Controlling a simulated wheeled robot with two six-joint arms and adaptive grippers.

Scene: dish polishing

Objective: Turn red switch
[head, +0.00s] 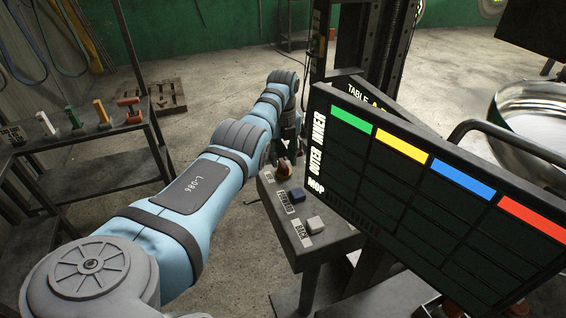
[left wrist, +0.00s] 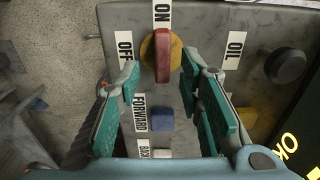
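The red switch (left wrist: 163,64) is a red bar handle on a round yellow base, on a grey control panel (left wrist: 190,25). In the left wrist view its bar stands upright in the picture, in line with the ON label; the OFF label is at its left. My left gripper (left wrist: 162,82) is open, with one green-padded finger on each side of the switch and visible gaps between. In the head view the switch (head: 284,171) is at the panel's far end, partly hidden by my left gripper (head: 291,156). My right gripper is not in view.
A blue button (left wrist: 161,119), marked FORWARD, and a white button (head: 316,224), marked BACK, sit nearer on the panel. A black knob (left wrist: 285,66) is by the OIL label. A dark board (head: 440,200) with coloured blocks stands close right of the panel.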

